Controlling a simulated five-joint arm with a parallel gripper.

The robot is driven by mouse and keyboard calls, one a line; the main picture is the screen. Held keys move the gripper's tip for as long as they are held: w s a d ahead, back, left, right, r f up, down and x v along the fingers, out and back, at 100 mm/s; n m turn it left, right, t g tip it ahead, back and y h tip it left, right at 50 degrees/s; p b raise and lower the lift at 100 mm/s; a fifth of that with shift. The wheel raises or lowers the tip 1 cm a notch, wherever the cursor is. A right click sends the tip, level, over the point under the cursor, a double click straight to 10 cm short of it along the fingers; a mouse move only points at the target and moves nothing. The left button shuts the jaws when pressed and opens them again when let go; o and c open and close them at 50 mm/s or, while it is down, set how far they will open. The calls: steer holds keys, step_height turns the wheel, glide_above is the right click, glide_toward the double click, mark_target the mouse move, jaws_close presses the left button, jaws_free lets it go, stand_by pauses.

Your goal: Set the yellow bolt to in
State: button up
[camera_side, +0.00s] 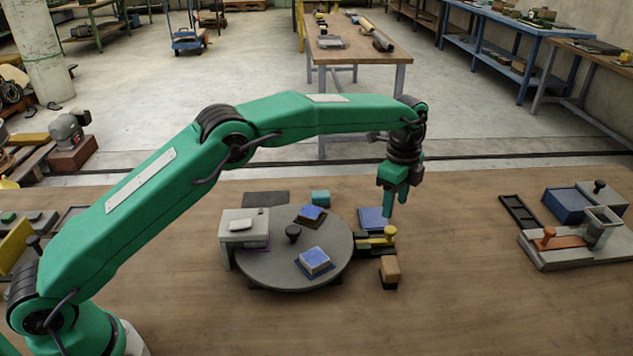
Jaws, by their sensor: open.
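The yellow bolt (378,241) lies in a dark holder at the right edge of the round grey turntable (275,262). A round yellow knob shows at its right end. Whether the bolt is in or out I cannot tell. My gripper (396,204) points down, open and empty. In the picture it is just above the bolt's knob and apart from it. A blue plate (373,218) lies behind the bolt, partly beside my fingers.
The turntable carries blue blocks (315,260) and a dark knob (293,233). A grey housing (238,228) overlaps its left edge. A tan block (389,270) stands in front of the bolt. Table between is clear.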

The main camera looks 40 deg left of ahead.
mark_target(391, 229)
steer(key=shift+f, duration=3.55)
jaws_close()
